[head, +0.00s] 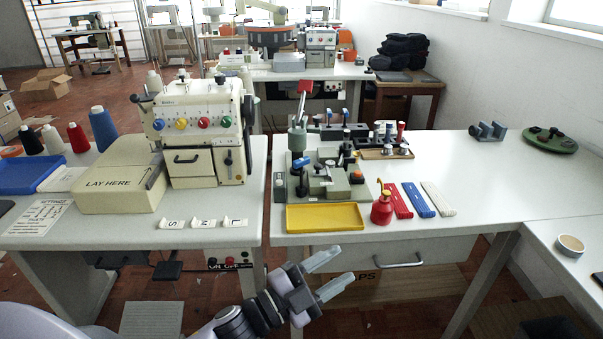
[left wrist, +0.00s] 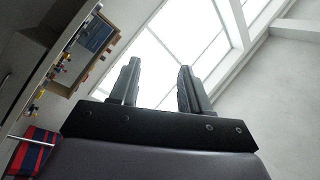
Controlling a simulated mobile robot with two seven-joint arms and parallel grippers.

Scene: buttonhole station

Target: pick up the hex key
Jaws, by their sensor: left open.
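I cannot make out a hex key in either view. My left gripper (head: 336,271) is open and empty, low in front of the right table's front edge, with its fingers pointing right. In the left wrist view its two fingers (left wrist: 157,66) stand apart with nothing between them, against a bright window. My right gripper is not in view.
The right table (head: 480,180) holds a grey-green machine (head: 325,170), a yellow tray (head: 325,217), a red can (head: 382,208) and coloured strips (head: 416,200). A sewing machine (head: 200,125) stands on the left table. The right table's middle is clear.

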